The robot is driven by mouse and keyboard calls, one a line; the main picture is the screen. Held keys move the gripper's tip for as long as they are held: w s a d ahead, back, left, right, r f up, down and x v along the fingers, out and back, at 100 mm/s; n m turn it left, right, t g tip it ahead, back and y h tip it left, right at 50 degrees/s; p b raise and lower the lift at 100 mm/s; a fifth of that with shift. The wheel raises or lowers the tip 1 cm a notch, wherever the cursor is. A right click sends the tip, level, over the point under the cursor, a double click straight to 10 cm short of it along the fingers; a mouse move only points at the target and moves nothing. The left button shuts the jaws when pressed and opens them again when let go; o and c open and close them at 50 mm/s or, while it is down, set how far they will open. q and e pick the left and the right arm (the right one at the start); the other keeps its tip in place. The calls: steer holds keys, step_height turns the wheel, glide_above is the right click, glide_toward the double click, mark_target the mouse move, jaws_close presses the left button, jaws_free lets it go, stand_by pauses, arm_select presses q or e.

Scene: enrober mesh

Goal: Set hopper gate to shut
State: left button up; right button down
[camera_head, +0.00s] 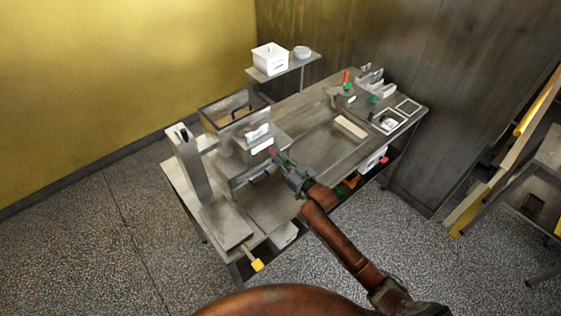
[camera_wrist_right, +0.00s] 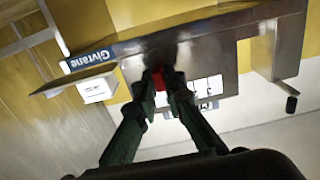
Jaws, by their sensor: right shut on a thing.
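The hopper machine (camera_head: 250,150) is a grey metal unit at the middle of the left half of the bench. My right gripper (camera_head: 277,158) reaches to its front. A small red handle (camera_head: 273,151), which seems to be the gate's handle, is at the fingertips. In the right wrist view, my right gripper (camera_wrist_right: 162,84) has its dark green fingers shut on the red handle (camera_wrist_right: 158,76). The fingers hide part of the handle and the white marked plate (camera_wrist_right: 208,91) behind it. The gate itself cannot be made out. My left gripper is not in view.
A white box (camera_head: 270,58) and a grey round dish (camera_head: 302,52) stand on a raised shelf. A tray opening (camera_head: 330,146) and several small fittings lie on the right of the bench. A yellow-tipped lever (camera_head: 257,265) juts out at the front left.

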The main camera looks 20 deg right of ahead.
steer(key=shift+d+r, duration=0.1)
steer(key=shift+d, duration=0.1)
steer(key=c, duration=2)
jaws_free()
steer(key=shift+w+d, duration=0.1)
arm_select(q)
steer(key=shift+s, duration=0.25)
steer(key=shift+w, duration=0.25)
arm_select(e)
steer(key=v, duration=1.2)
